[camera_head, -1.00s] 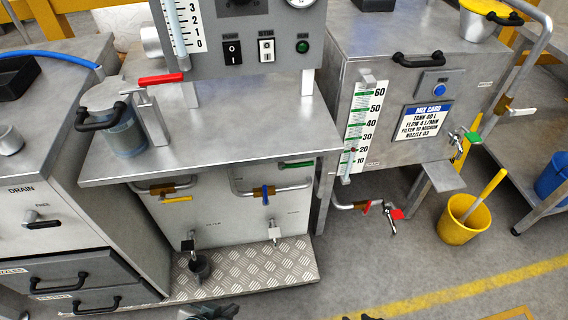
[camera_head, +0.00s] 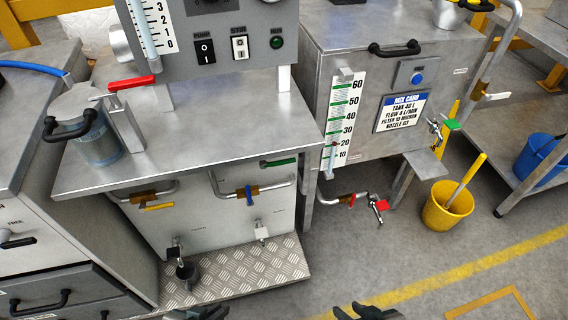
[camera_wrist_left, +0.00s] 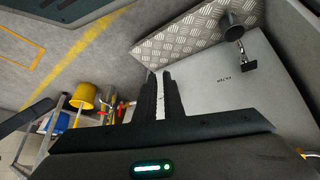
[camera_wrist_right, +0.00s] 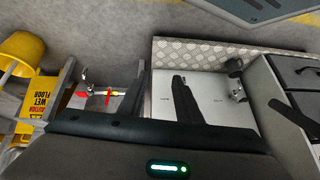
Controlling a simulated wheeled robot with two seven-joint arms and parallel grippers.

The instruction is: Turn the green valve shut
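Two green handles show in the head view. One is a flat green lever (camera_head: 279,162) on the panel under the bench top, right of the blue-handled valve. The other is a green tap handle (camera_head: 451,124) on the tank's front right. My left gripper (camera_head: 197,313) is at the bottom edge, low in front of the bench. In the left wrist view its fingers (camera_wrist_left: 160,98) stand a narrow gap apart, with nothing held. My right gripper (camera_head: 366,312) is at the bottom edge, right of the plate, open and empty. In the right wrist view its fingers (camera_wrist_right: 160,100) are apart.
The bench has a yellow-handled valve (camera_head: 157,207), a blue-handled valve (camera_head: 249,195) and a red lever (camera_head: 131,83). A tread plate (camera_head: 235,270) juts out below. A red tap handle (camera_head: 382,205) sits under the tank. A yellow bucket (camera_head: 446,207) stands right on open floor.

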